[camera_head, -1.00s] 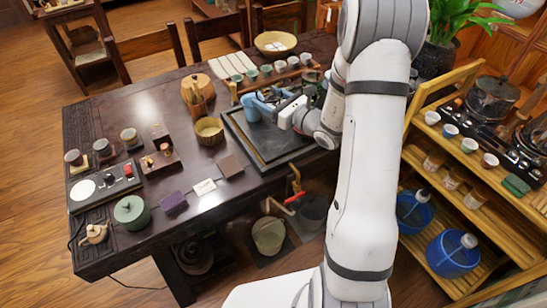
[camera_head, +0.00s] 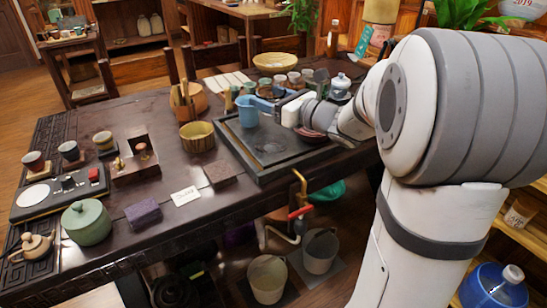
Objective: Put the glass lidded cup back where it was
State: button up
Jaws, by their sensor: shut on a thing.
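My gripper (camera_head: 264,105) reaches in from the right over the dark tea tray (camera_head: 262,171). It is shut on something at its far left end. A light-blue, cup-like shape (camera_head: 248,113) shows there, above or at the tray's back left part. The view is too small to tell how much of it is finger and how much is the glass lidded cup. No lid can be made out. A white and blue lidded vessel (camera_head: 341,84) stands behind my wrist, partly covered by the arm.
A row of small cups (camera_head: 294,79) stands behind the gripper. A yellow bowl (camera_head: 197,136) sits left of the tray. A green lidded pot (camera_head: 87,222) and a teapot (camera_head: 32,245) stand at the front left.

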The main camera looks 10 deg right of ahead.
notch_tip(320, 180, down, 10)
jog(key=b, duration=0.3)
jog(key=shift+f+b, duration=0.15)
jog(key=shift+b, duration=0.2)
jog(key=o, duration=1.1)
jog(key=shift+s+d+r, duration=0.1)
jog(key=shift+r, duration=0.15)
jog(key=p+v, duration=0.2)
jog(key=v, duration=0.9)
jog(key=shift+s+d+f, duration=0.1)
jog(key=shift+s+d, duration=0.1)
jog(key=shift+s, duration=0.15)
